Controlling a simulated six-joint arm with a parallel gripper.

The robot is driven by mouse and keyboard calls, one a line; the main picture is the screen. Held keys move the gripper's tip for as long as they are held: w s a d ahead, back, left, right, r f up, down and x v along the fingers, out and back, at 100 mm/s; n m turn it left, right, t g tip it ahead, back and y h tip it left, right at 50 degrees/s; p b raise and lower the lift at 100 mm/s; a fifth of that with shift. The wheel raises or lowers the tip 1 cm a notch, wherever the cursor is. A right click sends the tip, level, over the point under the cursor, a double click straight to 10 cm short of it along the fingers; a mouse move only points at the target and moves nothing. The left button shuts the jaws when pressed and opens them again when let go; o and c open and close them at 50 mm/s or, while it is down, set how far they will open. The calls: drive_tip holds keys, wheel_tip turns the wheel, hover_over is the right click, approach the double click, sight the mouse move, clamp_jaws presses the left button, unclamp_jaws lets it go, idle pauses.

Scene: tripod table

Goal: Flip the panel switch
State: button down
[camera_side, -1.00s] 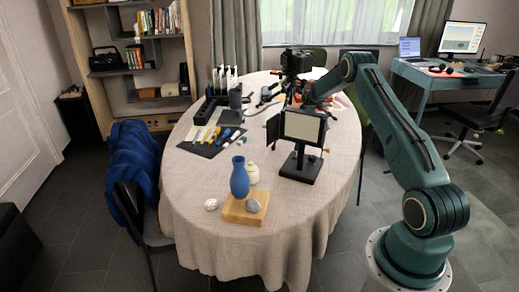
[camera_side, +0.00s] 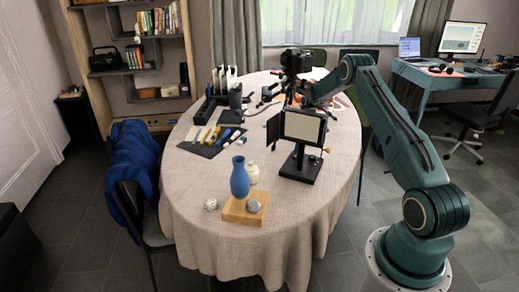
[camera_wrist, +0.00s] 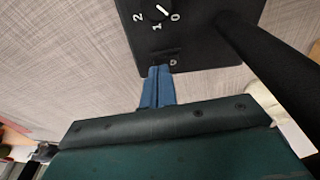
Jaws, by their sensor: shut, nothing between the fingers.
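The panel light (camera_side: 303,127) stands upright on a black base (camera_side: 300,168) at the right of the round table, its pale face toward the side camera. In the wrist view the black base (camera_wrist: 200,50) fills the top middle. It carries a round knob (camera_wrist: 163,13) with a white pointer and the marks 2, 1 and 0. A dark, low switch-like piece (camera_wrist: 165,54) sits near the base's edge; its position is unclear. My gripper (camera_wrist: 159,70) is shut and empty, its blue fingertips at that edge beside this piece. I cannot tell whether they touch it. In the side view the fingers are hidden.
A black post (camera_wrist: 270,60) rises close to the right of my gripper in the wrist view. A camera on a tripod (camera_side: 296,63) stands behind the light. A blue vase (camera_side: 239,178) on a wooden block (camera_side: 243,210) and a tool mat (camera_side: 211,140) lie to the left.

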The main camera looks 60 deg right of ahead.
drive_tip(key=shift+f, duration=0.4)
idle(0.3)
drive_tip(key=shift+r, duration=3.55)
